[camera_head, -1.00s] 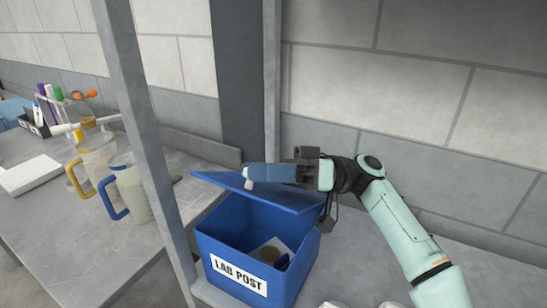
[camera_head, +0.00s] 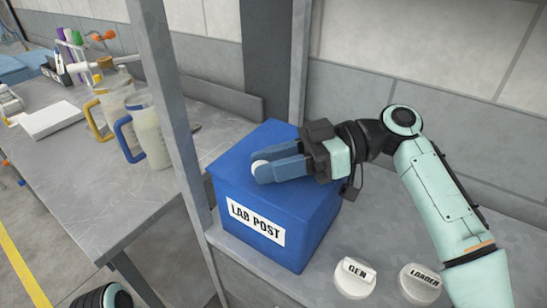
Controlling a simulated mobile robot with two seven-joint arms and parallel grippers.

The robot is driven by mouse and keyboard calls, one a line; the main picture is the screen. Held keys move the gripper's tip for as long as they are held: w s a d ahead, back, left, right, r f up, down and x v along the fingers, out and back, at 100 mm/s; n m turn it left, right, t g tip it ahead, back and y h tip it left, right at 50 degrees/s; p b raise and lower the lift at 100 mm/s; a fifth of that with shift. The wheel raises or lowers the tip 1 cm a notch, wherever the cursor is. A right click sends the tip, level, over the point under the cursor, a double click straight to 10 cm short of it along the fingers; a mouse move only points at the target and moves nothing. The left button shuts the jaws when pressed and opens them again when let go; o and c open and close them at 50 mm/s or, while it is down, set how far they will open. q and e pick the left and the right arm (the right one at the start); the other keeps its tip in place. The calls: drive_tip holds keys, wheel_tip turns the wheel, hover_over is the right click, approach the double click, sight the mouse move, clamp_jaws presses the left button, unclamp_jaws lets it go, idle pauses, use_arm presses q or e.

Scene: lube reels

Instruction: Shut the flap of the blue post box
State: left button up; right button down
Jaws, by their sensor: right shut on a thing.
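The blue post box (camera_head: 229,200), labelled LAB POST, stands on the grey bench. Its flap (camera_head: 268,134) lies down over the top, and the inside of the box is hidden. A small white knob (camera_head: 259,168) shows at the flap's front edge. My right gripper (camera_head: 270,170) reaches in from the right, low over the flap, with its blue fingers shut on the knob. The gripper covers part of the flap's right side. My left gripper is not in view.
Two white round lids, marked GEN (camera_head: 354,277) and LOADER (camera_head: 420,283), sit on the bench at the right. A grey upright post (camera_head: 172,110) stands left of the box. Jugs (camera_head: 150,130) stand on the left table.

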drive_tip(key=shift+f, duration=0.2)
drive_tip(key=c, duration=0.8)
unclamp_jaws()
drive_tip(key=shift+s, duration=0.1)
drive_tip(key=shift+c, duration=0.2)
drive_tip(key=shift+r, duration=0.1)
drive_tip(key=shift+d, duration=0.2)
drive_tip(key=p+v, duration=0.3)
drive_tip(key=v, duration=0.3)
drive_tip(key=p+v, duration=0.3)
drive_tip(key=v, duration=0.3)
drive_tip(key=shift+a+r, duration=0.1)
drive_tip(key=shift+r, duration=0.15)
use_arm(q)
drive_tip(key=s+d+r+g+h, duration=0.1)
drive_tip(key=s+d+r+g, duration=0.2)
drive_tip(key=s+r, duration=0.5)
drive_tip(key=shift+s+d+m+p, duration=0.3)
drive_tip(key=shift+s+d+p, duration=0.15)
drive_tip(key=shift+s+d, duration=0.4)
use_arm(e)
drive_tip(key=shift+d+f, duration=0.1)
drive_tip(key=shift+d, duration=0.45)
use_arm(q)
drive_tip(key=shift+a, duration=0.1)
